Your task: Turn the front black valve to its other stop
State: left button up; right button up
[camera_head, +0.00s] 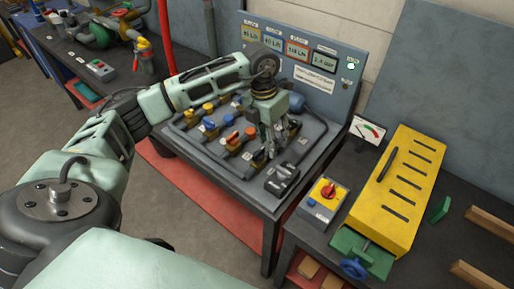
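The panel bench (236,173) carries pipes with pairs of yellow, blue and orange valves. Two black blocky parts lie at its right front, apparently the black valves: the front one (276,187) is nearer the bench edge, the other (288,171) just behind it. Their handle angles are too small to read. My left gripper (270,149) points down over the bench, behind and slightly left of both black parts. It looks apart from the front one. Its fingers overlap dark pipework, so their opening is unclear. My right gripper is out of view.
The orange valve (231,137) stands left of my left gripper. A gauge panel (300,60) rises behind the bench.

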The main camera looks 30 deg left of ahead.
aim_at(259, 154)
pick_arm(q)
jog(key=shift+n+y, duration=0.3)
jog(key=shift+y, duration=0.5)
jog(key=a, duration=0.3)
jog(key=a+r, duration=0.1)
jog(key=shift+s+a, duration=0.15)
jog(key=shift+s, duration=0.1)
jog(key=shift+a+f, duration=0.1)
jog(key=shift+f, duration=0.35)
notch_tip(259, 154, down, 7)
jog(key=shift+r+p, duration=0.1)
jog(key=shift+p, duration=1)
jog(key=shift+c, duration=0.5)
grip_shut()
